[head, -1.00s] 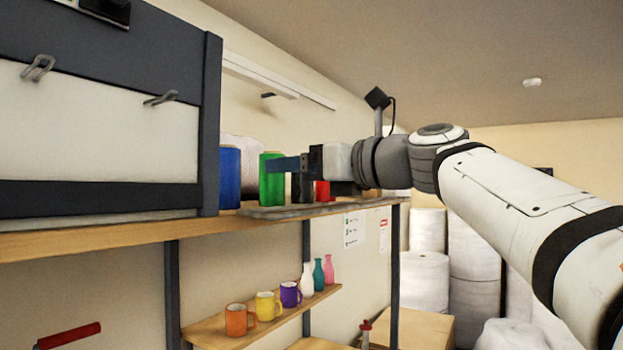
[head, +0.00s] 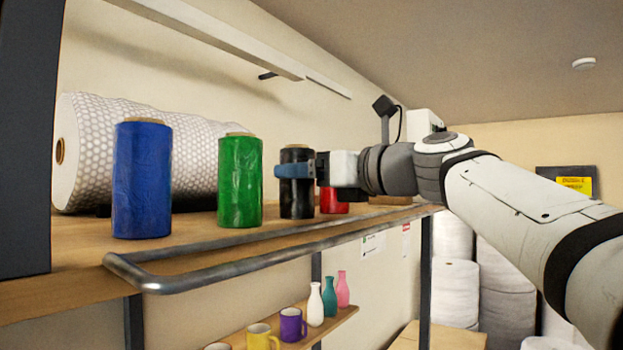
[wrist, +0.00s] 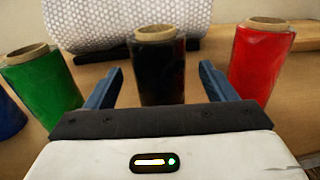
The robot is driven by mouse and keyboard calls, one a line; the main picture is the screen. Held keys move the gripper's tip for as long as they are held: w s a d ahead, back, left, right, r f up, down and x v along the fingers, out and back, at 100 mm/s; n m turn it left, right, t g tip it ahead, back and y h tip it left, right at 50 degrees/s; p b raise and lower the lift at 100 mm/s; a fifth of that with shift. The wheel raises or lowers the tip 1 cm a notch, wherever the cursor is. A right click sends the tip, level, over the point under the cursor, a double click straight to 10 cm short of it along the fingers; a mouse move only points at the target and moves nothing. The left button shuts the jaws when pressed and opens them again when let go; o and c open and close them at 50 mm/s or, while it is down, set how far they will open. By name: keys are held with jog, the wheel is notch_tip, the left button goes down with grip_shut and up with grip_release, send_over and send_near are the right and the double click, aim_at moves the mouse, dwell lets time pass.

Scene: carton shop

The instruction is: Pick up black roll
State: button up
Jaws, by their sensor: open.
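The black roll (head: 297,207) stands upright on the upper shelf, between the green roll (head: 240,182) and the red roll (head: 334,201). In the wrist view the black roll (wrist: 159,68) is centred beyond my gripper (wrist: 156,82). The jaws are open, with one blue finger to each side of the roll's line and nothing held. In the head view my gripper (head: 293,170) overlaps the black roll's middle and hides part of it. I cannot tell how far the fingers reach around it.
The blue roll (head: 142,180) stands left of the green one. A large bubble-wrap roll (head: 92,150) lies behind. A metal rail (head: 213,271) runs along the shelf's front. The green (wrist: 43,84) and red (wrist: 259,60) rolls flank my fingers. Mugs and bottles stand on a lower shelf.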

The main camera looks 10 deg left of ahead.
jog(key=p+x, duration=0.2)
jog(key=x, duration=0.3)
jog(key=shift+r, duration=0.1)
jog(key=shift+d, duration=0.1)
jog(key=shift+c, duration=0.5)
jog(key=c, duration=1.1)
